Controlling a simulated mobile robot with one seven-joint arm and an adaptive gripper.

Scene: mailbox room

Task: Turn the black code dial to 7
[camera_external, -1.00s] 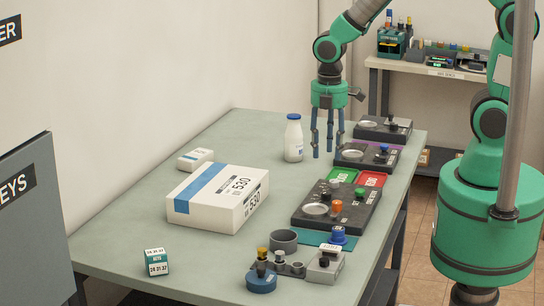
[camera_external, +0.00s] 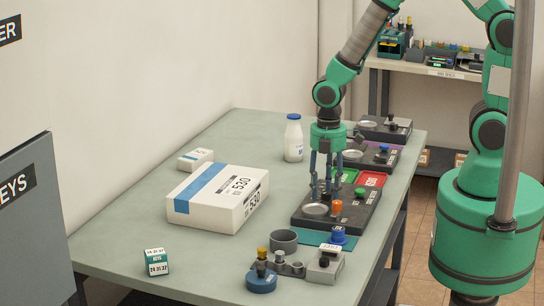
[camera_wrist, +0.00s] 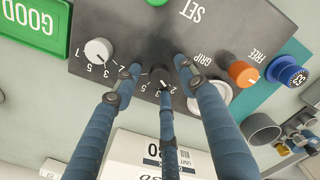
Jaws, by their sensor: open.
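The black code dial (camera_wrist: 158,74) is on a dark grey panel (camera_wrist: 122,18), in the middle of the wrist view. Numbers ring it; 2, 3 and 5 are readable. The fingers partly hide it, and I cannot tell which number it points to. My gripper (camera_wrist: 160,77) is open, its three blue fingers spread around the dial. Whether they touch it is unclear. In the external view my gripper (camera_external: 325,190) points down over the left back part of the same panel (camera_external: 345,224), and the fingers hide the dial there.
A pale dial (camera_wrist: 98,51) and an orange knob (camera_wrist: 243,73) are on the same panel. A round plate (camera_external: 316,210) is at its front. A green tray (camera_wrist: 35,20) lies beyond the panel. A white box (camera_external: 215,200) stands left. Free table lies front left.

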